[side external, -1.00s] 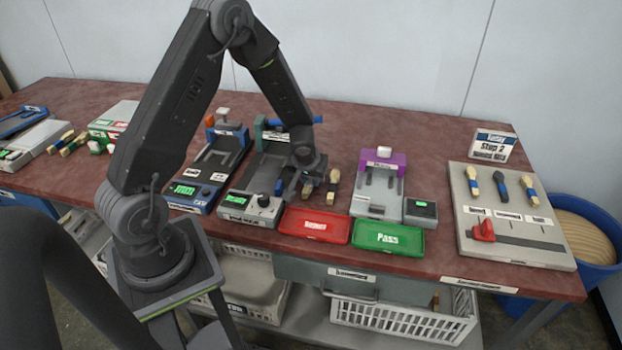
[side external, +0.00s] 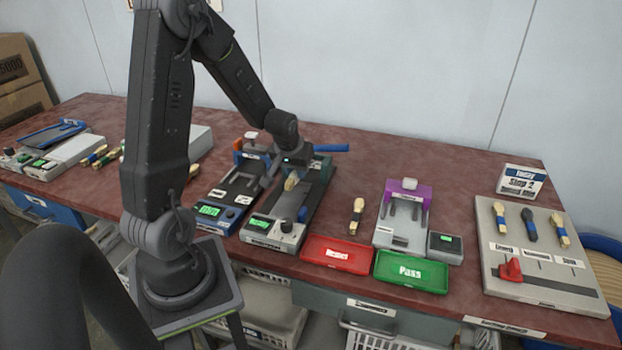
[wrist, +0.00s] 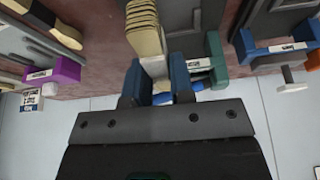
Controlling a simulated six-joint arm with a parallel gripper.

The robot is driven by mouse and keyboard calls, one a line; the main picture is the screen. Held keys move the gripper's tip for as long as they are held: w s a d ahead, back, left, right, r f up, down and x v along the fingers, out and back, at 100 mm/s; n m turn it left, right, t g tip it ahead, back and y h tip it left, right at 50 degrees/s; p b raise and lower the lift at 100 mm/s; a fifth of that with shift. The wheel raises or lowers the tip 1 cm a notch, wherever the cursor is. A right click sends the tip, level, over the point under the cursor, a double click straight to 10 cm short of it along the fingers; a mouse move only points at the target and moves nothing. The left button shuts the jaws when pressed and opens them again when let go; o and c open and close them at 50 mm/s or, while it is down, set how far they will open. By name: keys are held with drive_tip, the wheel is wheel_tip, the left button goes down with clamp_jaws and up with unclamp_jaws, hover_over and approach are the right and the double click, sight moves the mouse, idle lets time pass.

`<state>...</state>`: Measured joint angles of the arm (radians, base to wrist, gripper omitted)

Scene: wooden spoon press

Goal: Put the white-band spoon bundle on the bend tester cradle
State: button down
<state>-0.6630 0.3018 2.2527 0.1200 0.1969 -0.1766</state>
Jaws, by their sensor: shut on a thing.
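My gripper (side external: 296,160) is shut on a pale wooden spoon bundle (side external: 291,182) and holds it above the dark bed of the middle machine (side external: 317,192), which has a teal clamp and blue lever. In the wrist view the bundle (wrist: 145,30) sticks out from between my blue fingers (wrist: 154,82), with a white part showing between them. I cannot clearly tell its band colour from outside. The purple-headed fixture (side external: 404,207) with upright grey supports stands to the right and looks empty. Its label is unreadable, so I cannot tell which machine is the bend tester.
Another bundle (side external: 356,215) lies between the middle machine and the purple-headed fixture. The red tray (side external: 337,255) and green Pass tray (side external: 411,271) stand in front, both empty. A blue-ended machine (side external: 231,188) stands close on the left. A sample board (side external: 540,250) is at right.

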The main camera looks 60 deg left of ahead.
drive_tip(key=shift+s+a+r, duration=0.2)
drive_tip(key=shift+s+r, duration=0.1)
drive_tip(key=w+d+m+t+h, duration=0.1)
drive_tip(key=w+d+m, duration=0.35)
drive_tip(key=d, duration=0.35)
drive_tip(key=w+d+m+h, duration=0.1)
drive_tip(key=w+d+m, duration=0.3)
drive_tip(key=d, duration=0.5)
drive_tip(key=n+g+y, duration=0.1)
drive_tip(key=n+y, duration=0.1)
drive_tip(key=n, duration=0.7)
hover_over(293, 196)
drive_tip(key=d, duration=0.1)
drive_tip(key=f, duration=0.5)
drive_tip(key=shift+s+d+f, duration=0.1)
drive_tip(key=shift+s+f, duration=0.1)
drive_tip(key=shift+s, duration=0.1)
drive_tip(key=shift+s+f, duration=0.1)
drive_tip(key=shift+f, duration=1.4)
drive_tip(key=shift+f, duration=0.15)
